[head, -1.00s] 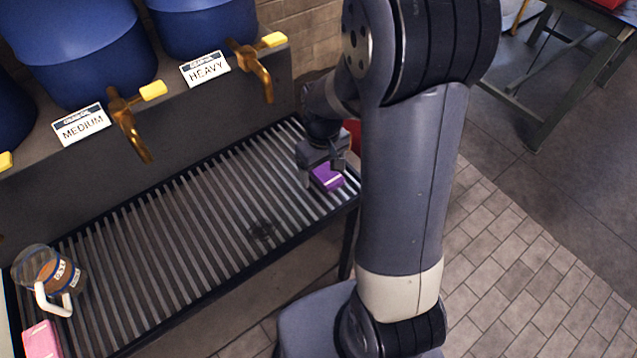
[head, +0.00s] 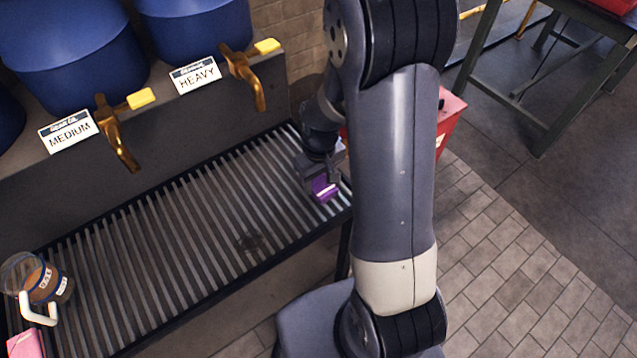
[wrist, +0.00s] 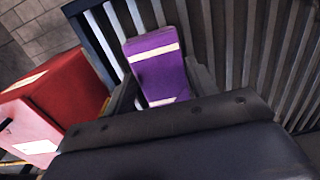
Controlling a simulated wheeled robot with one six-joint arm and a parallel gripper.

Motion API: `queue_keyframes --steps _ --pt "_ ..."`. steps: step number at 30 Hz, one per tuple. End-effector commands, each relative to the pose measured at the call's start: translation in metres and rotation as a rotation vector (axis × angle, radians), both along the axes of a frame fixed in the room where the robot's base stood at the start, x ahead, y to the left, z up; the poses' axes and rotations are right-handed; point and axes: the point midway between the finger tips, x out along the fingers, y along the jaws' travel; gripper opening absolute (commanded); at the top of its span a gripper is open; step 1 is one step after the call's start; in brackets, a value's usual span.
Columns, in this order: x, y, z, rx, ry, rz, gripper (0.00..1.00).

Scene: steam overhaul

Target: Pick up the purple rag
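The purple rag (head: 325,189) is a folded block with pale bands, lying at the right end of the slatted drain rack (head: 180,235). In the wrist view the purple rag (wrist: 158,68) lies between the two fingers, with its far end reaching beyond them. My gripper (head: 321,180) is down at the rag. In the wrist view my gripper (wrist: 162,88) has one finger on each side of it, close to its edges. The fingers look apart; firm contact on both sides does not show. The rag's near end is hidden by the gripper body.
A red box (head: 449,118) stands just beyond the rack's right end, close to my arm; it also shows in the wrist view (wrist: 60,95). Brass taps (head: 243,72) overhang the rack's back. A jug (head: 42,285) and a pink block (head: 25,344) are at the left end. The rack's middle is clear.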

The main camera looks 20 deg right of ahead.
Motion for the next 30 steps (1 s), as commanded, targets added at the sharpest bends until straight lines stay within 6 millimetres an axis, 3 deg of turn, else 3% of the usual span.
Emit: queue_keyframes --steps 7,17,30 --pt "0.0 0.0 0.0 0.0 0.0 0.0 0.32" --pt "0.001 0.0 0.007 0.0 -0.003 0.0 0.31" --pt "0.001 0.0 0.082 0.0 -0.004 0.0 0.31"
